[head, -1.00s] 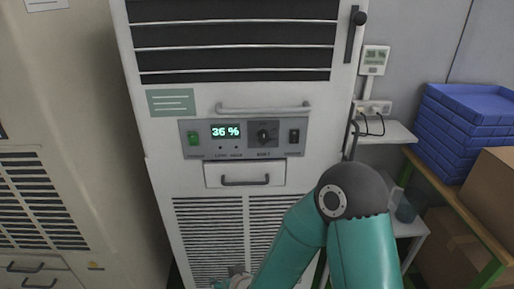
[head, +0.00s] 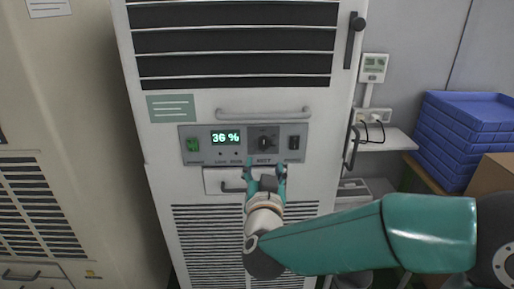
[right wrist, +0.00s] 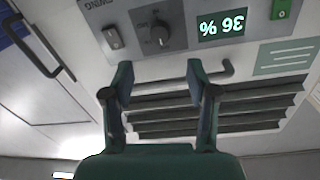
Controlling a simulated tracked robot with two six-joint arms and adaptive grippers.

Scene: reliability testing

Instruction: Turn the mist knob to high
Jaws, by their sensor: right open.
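The mist knob (head: 264,142) is a small dark round knob on the grey control panel (head: 204,131) of a tall white cabinet. It also shows in the right wrist view (right wrist: 160,36), upside down. A lit green display (head: 226,138) left of it reads 36 %. My right gripper (head: 266,168) is open and empty, just below the knob in the head view, in front of the drawer. In the right wrist view its two fingers (right wrist: 160,72) stand apart, with the knob beyond and between them. No contact with the knob shows. My left gripper is not in view.
A horizontal bar handle (head: 263,112) runs above the panel. A green switch (head: 193,144) and a dark switch (head: 294,142) flank the display and knob. A drawer (head: 214,181) sits below. Blue trays (head: 464,130) are stacked at right; a beige cabinet (head: 70,130) stands at left.

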